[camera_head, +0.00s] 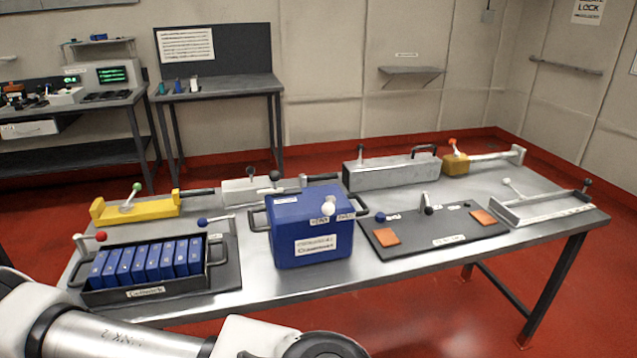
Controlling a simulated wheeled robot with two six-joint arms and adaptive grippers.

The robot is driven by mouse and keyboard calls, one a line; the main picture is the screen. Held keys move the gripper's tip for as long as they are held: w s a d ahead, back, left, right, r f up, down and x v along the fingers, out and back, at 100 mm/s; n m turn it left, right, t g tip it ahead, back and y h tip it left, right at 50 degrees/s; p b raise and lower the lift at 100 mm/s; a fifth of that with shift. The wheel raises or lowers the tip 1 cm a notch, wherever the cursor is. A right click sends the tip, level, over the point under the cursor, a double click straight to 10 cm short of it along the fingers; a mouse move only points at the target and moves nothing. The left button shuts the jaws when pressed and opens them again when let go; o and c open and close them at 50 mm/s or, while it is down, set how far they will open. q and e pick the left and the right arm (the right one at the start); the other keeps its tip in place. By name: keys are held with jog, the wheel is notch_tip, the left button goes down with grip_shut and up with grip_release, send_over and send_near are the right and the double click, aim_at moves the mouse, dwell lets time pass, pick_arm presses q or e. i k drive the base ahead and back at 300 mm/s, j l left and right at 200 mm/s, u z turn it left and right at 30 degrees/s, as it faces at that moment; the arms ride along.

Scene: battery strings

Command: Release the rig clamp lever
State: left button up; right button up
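Several levers with coloured ball knobs stand on the grey bench (310,292); I cannot read which is the rig clamp lever. A green-knobbed lever (131,197) rises from a yellow fixture (155,207) at the left. A red-knobbed lever (88,237) and a blue-knobbed lever (215,219) flank a black rack (145,292) of blue cells (153,260). A black-knobbed lever (424,201) stands on a dark plate (440,243) with orange pads. My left arm crosses the lower left; neither gripper shows.
A large blue box (312,231) with side handles stands mid-bench. A grey long case (390,174) and a pale tray fixture (543,208) are to the right. Bare metal shows along the front edge. Two dark tables (220,87) stand behind, across red floor.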

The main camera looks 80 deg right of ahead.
aim_at(429, 210)
jog(key=k+z, duration=0.2)
jog(key=z, duration=3.15)
